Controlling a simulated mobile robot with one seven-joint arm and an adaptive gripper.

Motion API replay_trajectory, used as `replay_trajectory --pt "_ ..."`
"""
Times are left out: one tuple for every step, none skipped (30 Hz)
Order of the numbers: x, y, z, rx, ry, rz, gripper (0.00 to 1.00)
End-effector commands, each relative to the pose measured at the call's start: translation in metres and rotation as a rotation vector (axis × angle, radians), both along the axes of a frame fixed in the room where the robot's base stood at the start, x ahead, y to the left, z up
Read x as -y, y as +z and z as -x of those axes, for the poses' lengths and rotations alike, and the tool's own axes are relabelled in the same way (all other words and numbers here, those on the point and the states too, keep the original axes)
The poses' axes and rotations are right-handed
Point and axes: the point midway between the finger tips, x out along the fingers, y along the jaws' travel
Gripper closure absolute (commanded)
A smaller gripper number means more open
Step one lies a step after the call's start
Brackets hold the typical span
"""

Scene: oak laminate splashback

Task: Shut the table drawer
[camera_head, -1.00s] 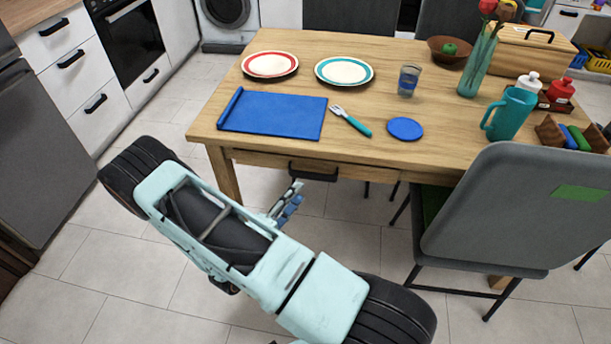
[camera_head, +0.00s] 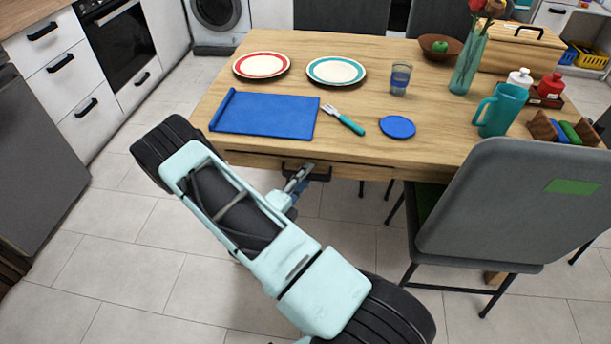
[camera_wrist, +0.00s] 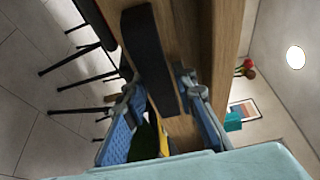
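The wooden table drawer (camera_head: 258,160) is below the table's front edge, with a dark bar handle (camera_head: 322,173). A thin dark line shows above its front; I cannot tell how far out it stands. My gripper (camera_head: 300,180) is at the left part of the handle, partly hidden by my arm. In the wrist view, the dark handle (camera_wrist: 148,50) runs down toward the space between my two blue-padded fingers (camera_wrist: 166,115). The fingers are apart, one on each side of the handle's near end. I cannot tell whether they touch it.
The table (camera_head: 430,155) carries a blue mat (camera_head: 265,115), plates, a fork, a blue coaster (camera_head: 397,127), a glass and a teal pitcher (camera_head: 500,110). A grey chair (camera_head: 480,205) stands close on the right. The floor to the left is clear.

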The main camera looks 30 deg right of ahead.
Motion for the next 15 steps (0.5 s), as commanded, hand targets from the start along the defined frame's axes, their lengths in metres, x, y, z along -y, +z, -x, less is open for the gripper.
replay_trajectory --pt "-0.0001 -0.0001 0.0001 0.0 0.0 0.0 0.83" --pt "-0.0001 -0.0001 0.0001 0.0 0.0 0.0 0.86" --pt "-0.0001 0.0 0.0002 0.0 0.0 0.0 0.91" --pt "-0.0001 0.0 0.0002 0.0 0.0 0.0 0.94" --pt "-0.0001 0.0 0.0002 0.0 0.0 0.0 0.97" --pt "-0.0001 0.0 0.0002 0.0 0.0 0.0 1.0" --pt "-0.0001 0.0 0.0002 0.0 0.0 0.0 1.0" --pt "-0.0001 0.0001 0.0002 0.0 0.0 0.0 1.0" --pt "-0.0001 0.0001 0.0002 0.0 0.0 0.0 1.0" --pt "-0.0001 0.0001 0.0002 0.0 0.0 0.0 1.0" --pt "-0.0001 0.0001 0.0002 0.0 0.0 0.0 1.0" --pt "-0.0001 0.0001 0.0002 0.001 0.0 0.001 1.0" --pt "-0.0001 0.0002 0.0002 0.001 0.0 0.001 1.0" --pt "-0.0002 0.0002 0.0001 0.001 0.0 0.001 1.0" --pt "0.0002 0.0002 -0.0002 0.001 0.0 0.001 1.0"
